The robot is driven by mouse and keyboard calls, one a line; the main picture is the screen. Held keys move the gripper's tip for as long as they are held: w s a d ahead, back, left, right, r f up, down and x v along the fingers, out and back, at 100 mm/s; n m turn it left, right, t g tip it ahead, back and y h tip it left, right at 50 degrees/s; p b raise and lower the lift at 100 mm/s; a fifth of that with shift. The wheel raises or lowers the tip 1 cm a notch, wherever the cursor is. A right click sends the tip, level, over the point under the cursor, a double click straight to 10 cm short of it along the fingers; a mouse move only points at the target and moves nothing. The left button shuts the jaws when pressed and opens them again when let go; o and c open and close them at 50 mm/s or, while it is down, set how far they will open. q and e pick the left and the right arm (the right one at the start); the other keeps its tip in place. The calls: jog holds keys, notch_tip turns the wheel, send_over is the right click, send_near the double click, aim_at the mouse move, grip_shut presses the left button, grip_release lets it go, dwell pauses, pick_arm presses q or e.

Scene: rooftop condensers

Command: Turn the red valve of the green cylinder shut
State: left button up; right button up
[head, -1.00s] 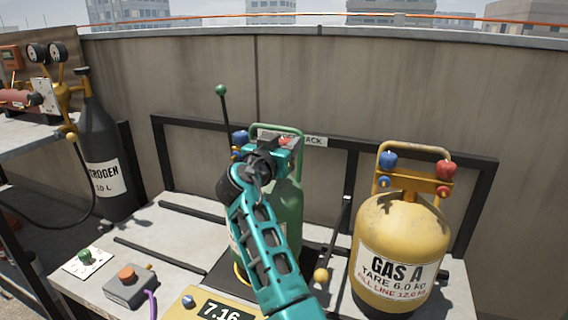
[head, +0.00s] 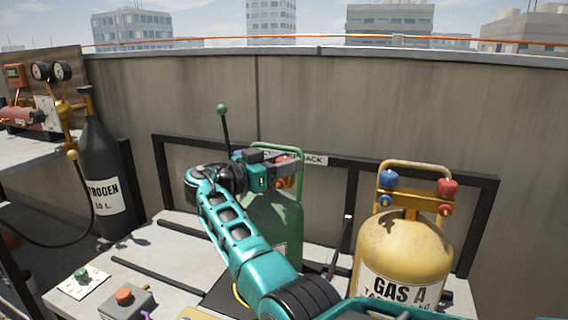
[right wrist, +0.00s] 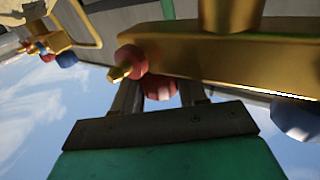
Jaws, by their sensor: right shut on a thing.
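The green cylinder (head: 281,218) stands on the bench in the head view, partly hidden behind my right arm. Its red valve (head: 282,183) shows just beside my right gripper (head: 290,168), which lies across the cylinder's top and points right. In the right wrist view, the red valve (right wrist: 159,88) sits between the fingers of my right gripper (right wrist: 158,95), under a brass-coloured bar (right wrist: 205,65). The gripper is shut on it. A smaller red part (right wrist: 130,60) and a blue knob (right wrist: 297,120) show on the same fitting. My left gripper is not in view.
A yellow GAS A cylinder (head: 402,245) with blue and red valves stands right of the green one. A black nitrogen cylinder (head: 103,180) is at left. A black rack rail (head: 420,176) and a green-topped lever (head: 224,125) stand behind. A button box (head: 126,302) is in front.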

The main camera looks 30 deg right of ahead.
dwell(0.4)
jog(key=o, duration=1)
jog(key=shift+c, duration=0.2)
jog(key=s+a, duration=0.2)
jog(key=a, duration=1)
jog(key=shift+a, duration=0.35)
